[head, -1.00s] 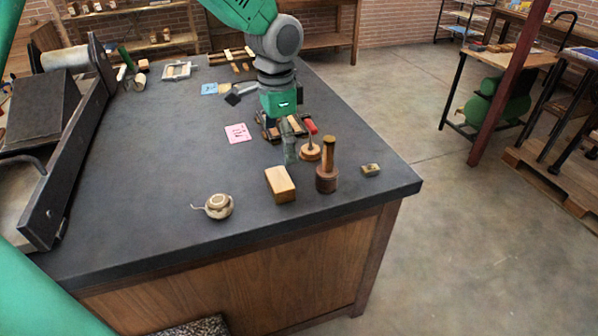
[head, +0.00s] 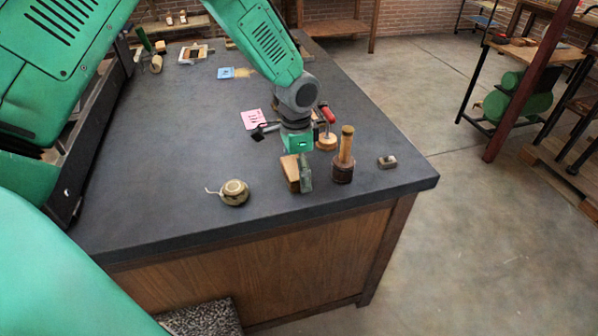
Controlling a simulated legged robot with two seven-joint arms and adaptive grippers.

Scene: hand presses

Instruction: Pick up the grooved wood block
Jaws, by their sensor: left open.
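A tan rectangular wood block (head: 290,171) stands on the dark bench top near its front edge in the head view. I take it for the grooved wood block, though no groove can be made out. My left gripper (head: 299,178) points down right at this block and is open. One grey finger shows along the block's right side. The other finger is not clearly visible, so I cannot tell whether the fingers touch the block. My right gripper is not in view.
A dark wooden tool with a tall handle (head: 344,158) stands close right of the gripper. A round-based tool (head: 327,143) is behind it. A small block (head: 387,162) lies farther right, a twine ball (head: 235,192) left. The bench's front left is clear.

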